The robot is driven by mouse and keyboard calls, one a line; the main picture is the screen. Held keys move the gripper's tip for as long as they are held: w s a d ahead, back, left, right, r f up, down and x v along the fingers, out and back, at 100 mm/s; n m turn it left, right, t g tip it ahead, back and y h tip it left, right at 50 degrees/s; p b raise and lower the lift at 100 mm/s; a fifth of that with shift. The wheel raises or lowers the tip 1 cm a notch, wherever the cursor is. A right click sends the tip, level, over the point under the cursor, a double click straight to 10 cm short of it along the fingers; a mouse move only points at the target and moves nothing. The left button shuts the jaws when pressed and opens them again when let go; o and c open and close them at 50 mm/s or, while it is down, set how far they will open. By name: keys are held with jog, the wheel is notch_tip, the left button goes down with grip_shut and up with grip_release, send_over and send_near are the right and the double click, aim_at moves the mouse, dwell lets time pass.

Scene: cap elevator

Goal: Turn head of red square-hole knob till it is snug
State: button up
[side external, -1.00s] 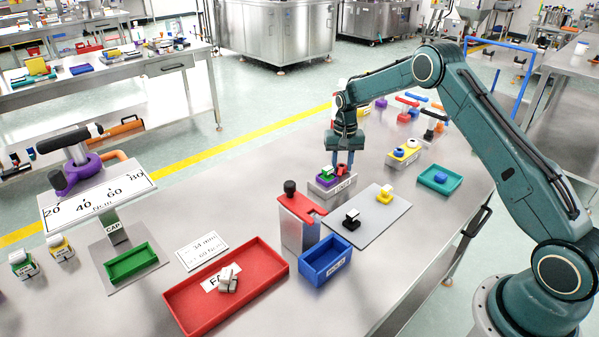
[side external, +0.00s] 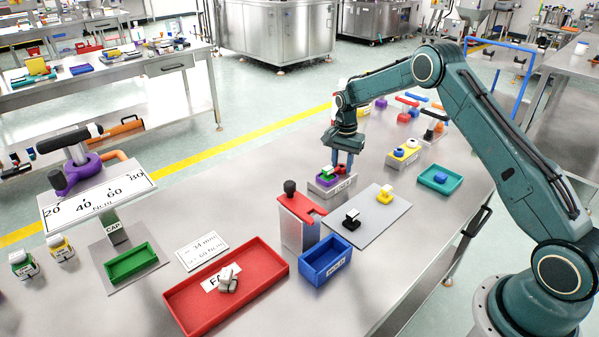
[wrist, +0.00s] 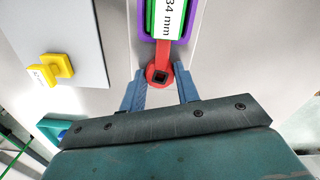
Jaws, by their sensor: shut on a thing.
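The red square-hole knob (wrist: 160,74) is in the wrist view at the top centre, with a dark square hole in its round head and a red neck reaching up to a fixture. My gripper (wrist: 160,88) has its two blue fingers on either side of the head, and it is shut on the knob. In the side view my gripper (side external: 341,165) points down at the fixture, and its fingers largely hide the knob. The fixture (side external: 329,184) is a grey block bearing a purple frame (wrist: 144,30) and a green part with a white "34 mm" label (wrist: 164,18).
A grey plate (side external: 372,218) with a yellow piece and a black piece lies in front of the fixture. A red-topped stand (side external: 299,212), a blue bin (side external: 325,262) and a red tray (side external: 225,287) stand nearer. A teal tray (side external: 440,180) is to the right.

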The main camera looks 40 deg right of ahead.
jog(key=o, duration=0.7)
jog(key=shift+r, duration=0.1)
notch_tip(320, 180, up, 14)
jog(key=shift+f, duration=0.15)
dwell(0.4)
